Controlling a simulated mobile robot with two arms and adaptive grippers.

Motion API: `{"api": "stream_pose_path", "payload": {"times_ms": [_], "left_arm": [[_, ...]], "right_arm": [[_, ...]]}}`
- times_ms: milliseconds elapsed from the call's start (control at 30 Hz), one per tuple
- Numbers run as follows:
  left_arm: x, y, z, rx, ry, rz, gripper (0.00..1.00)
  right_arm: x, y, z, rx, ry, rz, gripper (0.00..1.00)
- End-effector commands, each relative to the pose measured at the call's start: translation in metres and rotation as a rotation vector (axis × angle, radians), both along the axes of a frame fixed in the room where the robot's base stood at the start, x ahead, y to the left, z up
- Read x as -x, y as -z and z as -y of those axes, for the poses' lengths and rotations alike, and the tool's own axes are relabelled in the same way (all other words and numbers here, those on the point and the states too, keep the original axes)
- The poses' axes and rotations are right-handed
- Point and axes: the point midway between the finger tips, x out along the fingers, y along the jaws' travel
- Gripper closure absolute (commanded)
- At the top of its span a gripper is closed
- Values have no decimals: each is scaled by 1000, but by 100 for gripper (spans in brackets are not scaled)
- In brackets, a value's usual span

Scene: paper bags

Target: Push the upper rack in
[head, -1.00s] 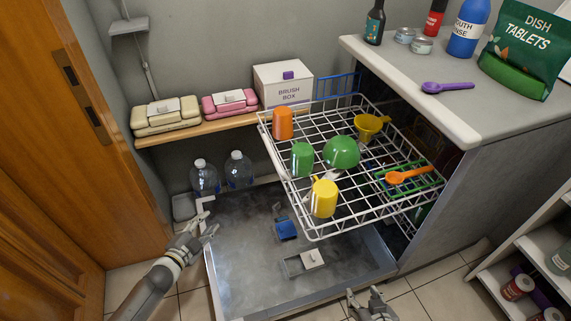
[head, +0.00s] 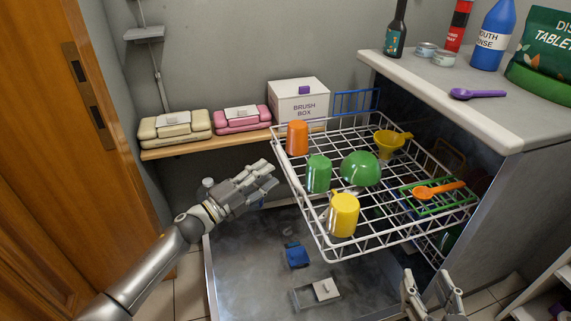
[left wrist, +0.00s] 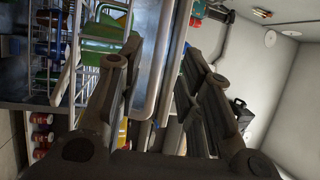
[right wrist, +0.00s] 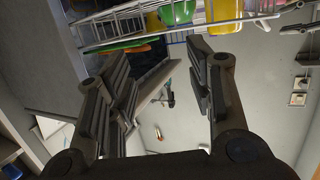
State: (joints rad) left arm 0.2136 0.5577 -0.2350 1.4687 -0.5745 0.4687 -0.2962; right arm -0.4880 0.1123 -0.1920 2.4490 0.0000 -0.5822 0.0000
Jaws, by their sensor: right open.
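The upper rack (head: 395,237) is a white wire basket, pulled well out of the dishwasher. It carries an orange cup (head: 297,138), a green cup (head: 318,173), a green bowl (head: 361,168), a yellow cup (head: 343,215), a yellow funnel (head: 391,143) and an orange spoon (head: 440,189). My left gripper (head: 268,179) is close to the rack's left side, fingers apart. My right gripper (head: 432,284) is open and empty, below the rack's near right side.
The lowered dishwasher door (head: 250,270) lies beneath the rack, holding a blue piece (head: 297,256). A counter (head: 480,110) stands right with bottles and a purple spoon (head: 476,94). A wall shelf (head: 200,148) with boxes is behind my left gripper. A wooden door is left.

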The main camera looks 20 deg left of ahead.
Motion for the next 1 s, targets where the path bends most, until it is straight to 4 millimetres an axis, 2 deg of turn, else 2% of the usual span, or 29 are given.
{"api": "stream_pose_path", "payload": {"times_ms": [200, 400, 600, 867, 1000], "left_arm": [[-31, -6, 21, 2, 0, 1, 66], [-51, -10, 33, 1, -1, -1, 66], [-59, -12, 38, 1, -1, -2, 66], [-59, -12, 39, 1, -1, -2, 66], [-59, -12, 39, 1, -1, -2, 83]], "right_arm": [[-6, -22, -5, -32, -8, 126, 52], [-8, -41, -8, -57, -15, 222, 52], [-8, -49, -10, -68, -17, 263, 52], [-8, -50, -10, -69, -17, 267, 52], [-8, -50, -10, -69, -17, 267, 52]]}}
